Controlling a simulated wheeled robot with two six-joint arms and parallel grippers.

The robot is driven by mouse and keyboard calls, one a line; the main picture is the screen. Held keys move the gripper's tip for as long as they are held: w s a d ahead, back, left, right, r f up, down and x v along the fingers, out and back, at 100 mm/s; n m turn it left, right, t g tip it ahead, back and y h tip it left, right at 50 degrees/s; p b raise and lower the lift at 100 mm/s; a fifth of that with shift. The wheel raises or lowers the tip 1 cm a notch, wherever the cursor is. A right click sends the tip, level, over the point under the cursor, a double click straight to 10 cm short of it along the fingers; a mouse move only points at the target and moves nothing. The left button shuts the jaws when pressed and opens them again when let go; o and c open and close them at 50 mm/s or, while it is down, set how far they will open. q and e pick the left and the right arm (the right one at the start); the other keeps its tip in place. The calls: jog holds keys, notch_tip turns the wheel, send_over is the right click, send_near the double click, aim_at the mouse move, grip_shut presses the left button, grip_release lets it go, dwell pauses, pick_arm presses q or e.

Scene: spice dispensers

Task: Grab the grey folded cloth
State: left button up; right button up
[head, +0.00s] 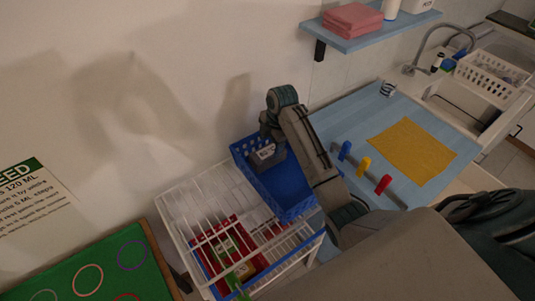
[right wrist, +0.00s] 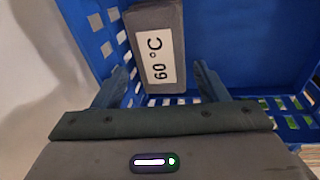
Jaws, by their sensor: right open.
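The grey folded cloth (right wrist: 158,50) carries a white label reading "60 °C". It is at one end of the blue basket (head: 291,190), close to the basket wall. In the head view only a bit of the cloth with its label (head: 265,152) shows beside my gripper. My right gripper (right wrist: 160,80) is open, with its two fingers apart on either side of the cloth's near end. I cannot tell whether the fingers touch it. My left gripper is not in view.
A blue mat (head: 335,125) with a yellow cloth (head: 412,150) and coloured dispensers (head: 383,184) lies to the right. A blue shelf (head: 370,35) hangs above. A wall is behind.

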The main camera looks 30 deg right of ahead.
aim_at(268, 152)
jog(key=shift+w+f+p, duration=0.15)
jog(key=shift+f+p, duration=0.75)
notch_tip(268, 152, down, 2)
jog(key=shift+a+f+p, duration=0.15)
jog(key=shift+p, duration=0.25)
jog(key=shift+f, duration=0.25)
jog(key=shift+w+f, duration=0.1)
jog(key=shift+f, duration=0.1)
jog(key=c, duration=0.7)
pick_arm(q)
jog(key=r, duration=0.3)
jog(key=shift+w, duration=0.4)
pick_arm(e)
jog(key=shift+o, duration=0.2)
jog(key=shift+w+r, duration=0.1)
jog(key=shift+r, duration=0.05)
